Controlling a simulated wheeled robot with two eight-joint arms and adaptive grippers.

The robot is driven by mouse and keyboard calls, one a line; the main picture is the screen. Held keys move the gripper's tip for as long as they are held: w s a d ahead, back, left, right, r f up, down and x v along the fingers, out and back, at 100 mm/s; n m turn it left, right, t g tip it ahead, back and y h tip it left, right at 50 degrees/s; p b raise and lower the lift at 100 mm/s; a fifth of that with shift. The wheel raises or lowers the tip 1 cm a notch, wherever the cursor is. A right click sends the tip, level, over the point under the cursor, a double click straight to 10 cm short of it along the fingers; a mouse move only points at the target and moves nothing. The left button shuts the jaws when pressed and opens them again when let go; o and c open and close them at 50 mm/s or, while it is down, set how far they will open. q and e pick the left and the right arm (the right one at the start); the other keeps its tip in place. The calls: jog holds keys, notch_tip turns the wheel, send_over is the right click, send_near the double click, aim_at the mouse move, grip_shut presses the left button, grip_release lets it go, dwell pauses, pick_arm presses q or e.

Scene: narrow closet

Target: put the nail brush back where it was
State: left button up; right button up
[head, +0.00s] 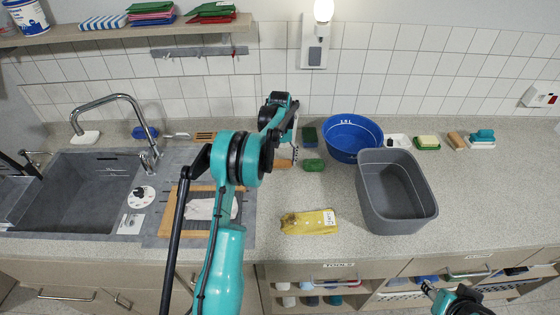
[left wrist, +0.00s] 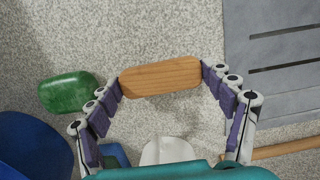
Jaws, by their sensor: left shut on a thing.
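The nail brush, a wooden block with rounded ends (left wrist: 160,76), is held between the fingertips of my left gripper (left wrist: 161,82) in the left wrist view. Its bristles do not show. In the head view my left gripper (head: 287,150) is over the counter between the sink's draining side and the green soap bar (head: 313,165). The gripper mostly hides the brush there. I cannot tell whether the brush touches the counter. My right gripper (head: 430,289) is at the lower right, in front of the drawers; its fingers are too small to judge.
A blue basin (head: 341,140) and a grey tub (head: 397,207) stand right of my left gripper. A yellow packet (head: 309,222) lies in front. A wooden block (head: 456,140) and a teal brush (head: 482,135) sit at the back right. The right front counter is clear.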

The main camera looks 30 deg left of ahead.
pick_arm(q)
jog(key=o, duration=1.2)
jog(key=shift+f, duration=0.1)
jog(key=shift+c, duration=0.2)
jog(key=shift+w+r+p, duration=0.1)
jog(key=shift+r+p, duration=0.2)
jog(key=shift+r, duration=0.3)
notch_tip(320, 180, up, 10)
jog(key=w+p, duration=0.1)
jog(key=p, duration=0.1)
jog(key=s+d+r+m+t, duration=0.2)
jog(key=s+d+r, duration=0.3)
jog(key=d+r, duration=0.3)
jog(key=s+d+r+m+t+y, duration=0.1)
jog(key=s+d+r+t, duration=0.1)
jog(key=s+d+r, duration=0.45)
jog(key=s+d+f+m+t, duration=0.1)
jog(key=s+d+f+t, duration=0.1)
jog(key=s, duration=0.7)
jog(key=s+d+f+m+t, duration=0.2)
jog(key=s+d+f, duration=0.3)
jog(key=s, duration=0.4)
jog(key=shift+s+f, duration=0.3)
jog(key=shift+f, duration=0.3)
